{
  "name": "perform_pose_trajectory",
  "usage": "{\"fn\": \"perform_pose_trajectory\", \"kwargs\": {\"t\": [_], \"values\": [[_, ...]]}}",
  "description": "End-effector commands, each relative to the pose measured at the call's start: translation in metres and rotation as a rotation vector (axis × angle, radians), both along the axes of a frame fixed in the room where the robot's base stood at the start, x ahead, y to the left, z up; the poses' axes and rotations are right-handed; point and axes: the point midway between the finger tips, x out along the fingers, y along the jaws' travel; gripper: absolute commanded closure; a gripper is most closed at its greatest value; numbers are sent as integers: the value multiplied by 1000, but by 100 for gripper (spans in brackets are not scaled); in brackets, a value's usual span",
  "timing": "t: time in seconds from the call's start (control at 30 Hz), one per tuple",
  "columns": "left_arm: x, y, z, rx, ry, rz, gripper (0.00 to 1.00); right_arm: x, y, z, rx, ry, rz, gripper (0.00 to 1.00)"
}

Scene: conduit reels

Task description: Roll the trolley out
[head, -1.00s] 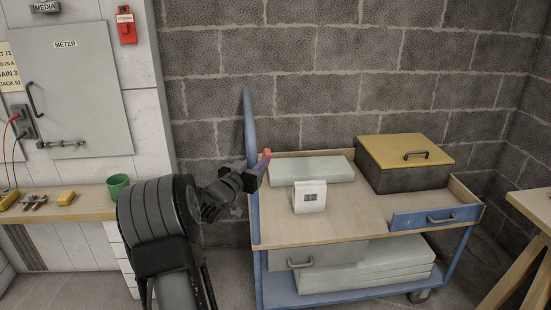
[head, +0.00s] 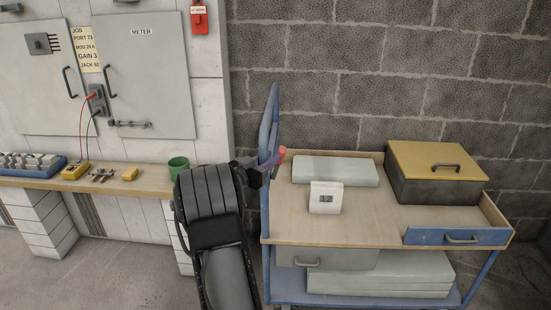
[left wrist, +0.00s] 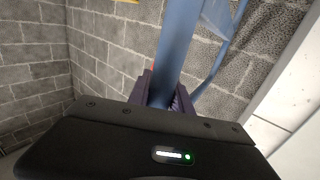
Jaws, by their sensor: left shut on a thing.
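The trolley (head: 285,228) has a wooden top, blue frame and an upright blue push handle (head: 272,112) at its left end. It stands against the block wall. My left gripper (head: 273,163) is at that handle, above the left end of the top. In the left wrist view the gripper (left wrist: 163,92) is shut around the blue handle bar (left wrist: 178,50). My right gripper is not in view.
A wooden bench (head: 100,182) on the left holds a green mug (head: 178,168), a yellow meter (head: 75,171) and tools. Grey cabinets (head: 150,75) are on the wall behind it. Grey floor (head: 120,275) is clear in front of the bench.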

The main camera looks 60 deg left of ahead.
Motion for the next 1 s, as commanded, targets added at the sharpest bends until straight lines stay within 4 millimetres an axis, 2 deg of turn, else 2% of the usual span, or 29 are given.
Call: {"fn": "perform_pose_trajectory", "kwargs": {"t": [0.33, 0.37, 0.6, 0.87, 1.0], "values": [[1, -1, 1, 1, -4, -4, 100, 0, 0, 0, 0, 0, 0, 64], [1, -1, 1, 1, -4, -4, 72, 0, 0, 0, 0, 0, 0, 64], [1, -1, 1, 1, -3, -3, 53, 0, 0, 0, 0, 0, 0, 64], [0, -1, 1, 1, -2, -2, 53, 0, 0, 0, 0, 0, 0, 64], [-8, -3, 1, 0, -1, -1, 53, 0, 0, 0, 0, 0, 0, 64]]}}
